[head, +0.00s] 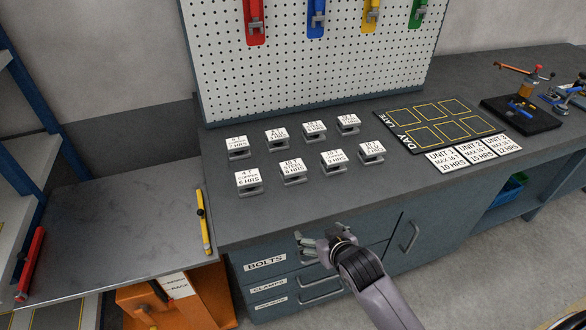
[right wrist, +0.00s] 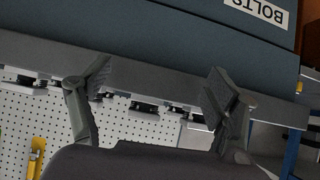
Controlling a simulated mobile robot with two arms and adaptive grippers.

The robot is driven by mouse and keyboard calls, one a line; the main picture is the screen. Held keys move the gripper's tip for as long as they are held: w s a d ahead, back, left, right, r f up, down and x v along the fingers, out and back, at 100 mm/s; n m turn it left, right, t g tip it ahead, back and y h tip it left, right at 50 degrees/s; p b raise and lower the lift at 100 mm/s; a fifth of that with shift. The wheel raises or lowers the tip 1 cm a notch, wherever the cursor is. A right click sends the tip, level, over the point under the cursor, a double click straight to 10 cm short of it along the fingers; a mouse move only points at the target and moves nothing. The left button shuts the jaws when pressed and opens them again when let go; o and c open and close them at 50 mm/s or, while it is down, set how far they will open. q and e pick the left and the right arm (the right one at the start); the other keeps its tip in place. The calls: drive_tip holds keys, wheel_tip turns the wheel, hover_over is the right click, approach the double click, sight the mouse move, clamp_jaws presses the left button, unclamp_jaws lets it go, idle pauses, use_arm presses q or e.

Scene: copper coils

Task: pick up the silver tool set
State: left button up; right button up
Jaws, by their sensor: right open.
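I cannot single out a silver tool set for certain. Several small silver-grey pieces with white lettered tops stand in two rows on the grey bench (head: 225,215); one at the front left is a labelled piece (head: 248,180). My right gripper (head: 308,245) is in front of the bench, by the drawer marked BOLTS, apart from these pieces. In the right wrist view its two fingers (right wrist: 155,88) are spread with nothing between them; the view is upside down. My left gripper is out of view.
A pegboard (head: 310,95) with coloured clamps stands behind the bench. A black DAY/LATE board (head: 432,122) and white unit cards (head: 477,153) lie to the right. A lower grey table (head: 110,230) holds a yellow bar (head: 203,222). Drawer handles (head: 322,287) jut out below.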

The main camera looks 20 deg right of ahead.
drive_tip(key=w+r+t, duration=0.3)
drive_tip(key=w+r, duration=0.1)
drive_tip(key=r, duration=0.8)
drive_tip(key=p, duration=0.1)
approach(293, 166)
drive_tip(key=x, duration=0.4)
drive_tip(key=shift+w+f, duration=0.15)
drive_tip(key=shift+f, duration=0.15)
drive_tip(key=shift+p+x, duration=0.55)
drive_tip(key=shift+x, duration=2.3)
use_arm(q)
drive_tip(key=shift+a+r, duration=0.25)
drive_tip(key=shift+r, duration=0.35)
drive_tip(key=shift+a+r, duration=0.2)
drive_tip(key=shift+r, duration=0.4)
use_arm(e)
drive_tip(key=shift+r, duration=0.1)
drive_tip(key=shift+c, duration=0.4)
drive_tip(key=c, duration=1.5)
drive_tip(key=shift+w+r, duration=0.1)
drive_tip(key=shift+c, duration=0.5)
